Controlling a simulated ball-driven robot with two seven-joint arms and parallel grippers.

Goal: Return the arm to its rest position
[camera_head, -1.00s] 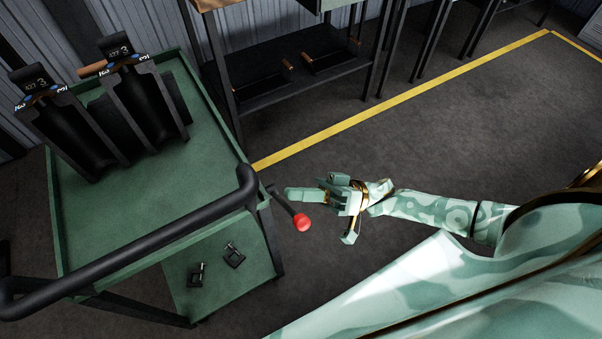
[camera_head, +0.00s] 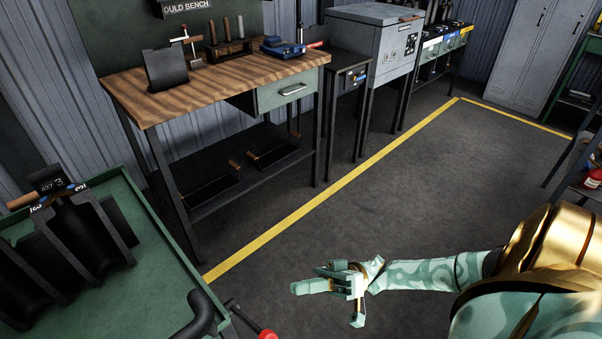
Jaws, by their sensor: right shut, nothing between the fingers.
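My right arm (camera_head: 430,273) reaches in from the right edge, pale green with gold joints. My right gripper (camera_head: 298,288) is shut and empty. It hangs in free space over the dark floor, to the right of the green cart (camera_head: 148,222), and touches nothing that I can see. My left gripper and left arm are out of view.
Black moulds (camera_head: 85,225) stand on the cart, which has a black handle (camera_head: 197,312) and a red knob (camera_head: 267,335) near my gripper. A wooden-topped bench (camera_head: 215,80) and a grey cabinet (camera_head: 375,45) stand behind.

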